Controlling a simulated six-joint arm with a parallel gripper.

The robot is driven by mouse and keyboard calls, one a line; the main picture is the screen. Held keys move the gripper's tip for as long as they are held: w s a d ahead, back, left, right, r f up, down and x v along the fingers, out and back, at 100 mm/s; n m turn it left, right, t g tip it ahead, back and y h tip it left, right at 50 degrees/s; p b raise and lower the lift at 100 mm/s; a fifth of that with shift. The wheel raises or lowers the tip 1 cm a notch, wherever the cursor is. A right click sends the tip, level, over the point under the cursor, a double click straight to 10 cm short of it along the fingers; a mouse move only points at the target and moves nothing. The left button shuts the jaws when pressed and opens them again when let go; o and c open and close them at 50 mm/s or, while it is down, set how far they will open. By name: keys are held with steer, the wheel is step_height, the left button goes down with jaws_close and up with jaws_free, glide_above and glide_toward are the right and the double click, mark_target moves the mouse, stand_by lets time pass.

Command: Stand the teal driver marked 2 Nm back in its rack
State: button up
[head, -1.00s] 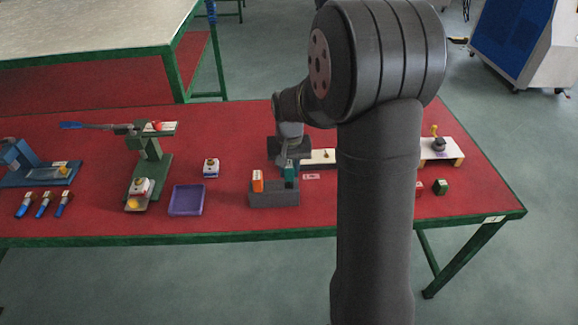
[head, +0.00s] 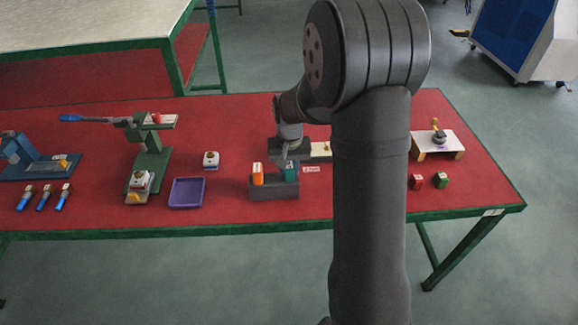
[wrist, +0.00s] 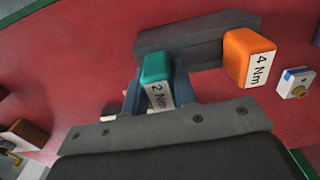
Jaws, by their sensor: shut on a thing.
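The teal driver (wrist: 157,68), labelled 2 Nm, is between the jaws of my gripper (wrist: 150,98), which is shut on it. In the head view the teal driver (head: 291,172) is upright at the right end of the dark grey rack (head: 274,191), low enough that its lower part is hidden by the rack. My gripper (head: 289,160) is at the driver's top. The rack (wrist: 190,38) also shows beyond the driver in the wrist view. I cannot tell whether the driver's foot rests on the rack's floor.
The orange 4 Nm driver (head: 257,174) stands in the rack's left end, close beside my gripper. A purple tray (head: 187,192) lies to the left. A red cube (head: 416,182) and a green cube (head: 441,181) are to the right. A small white box (head: 211,160) sits behind the tray.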

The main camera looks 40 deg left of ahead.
steer(key=shift+f, duration=0.4)
steer(key=o, duration=1.1)
steer(key=shift+c, duration=0.2)
steer(key=shift+r, duration=0.1)
step_height(320, 180, up, 17)
steer(key=shift+r, duration=0.15)
step_height(320, 180, down, 18)
steer(key=shift+r, duration=0.35)
steer(key=shift+r, duration=0.15)
